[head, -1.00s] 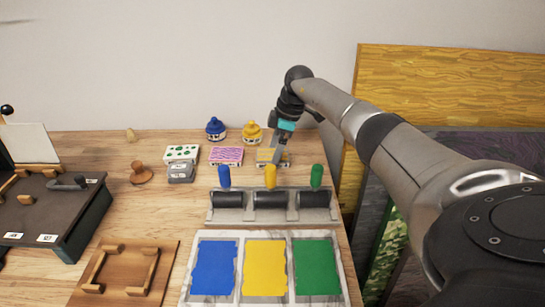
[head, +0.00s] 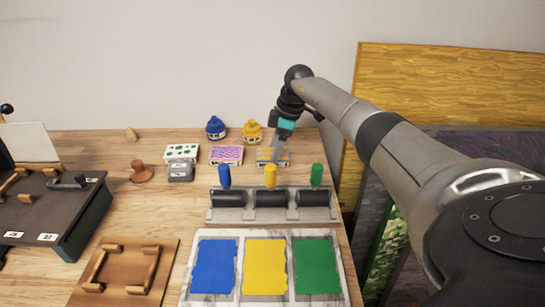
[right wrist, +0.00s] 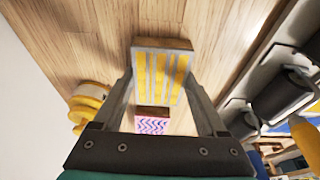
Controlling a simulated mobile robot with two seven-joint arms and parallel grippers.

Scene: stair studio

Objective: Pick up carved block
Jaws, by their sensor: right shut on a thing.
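The yellow-striped carved block (head: 264,153) stands at the back right of the wooden table, behind the rollers. My right gripper (head: 275,157) comes down on it from above and is shut on it. In the right wrist view the block (right wrist: 160,68) shows its yellow and pale striped face between the two fingers (right wrist: 160,82). I cannot tell whether it still touches the table. A purple wavy block (head: 226,155) and a green-dotted block (head: 181,153) sit in a row to its left. My left gripper is not in view.
Three rollers lie in a grey rack (head: 230,215) just in front of the block. An ink tray (head: 240,296) with blue, yellow and green panels is nearer. Blue (head: 215,128) and yellow (head: 252,131) jars stand behind. A grey block (head: 180,173) and a wooden frame (head: 118,284) are left.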

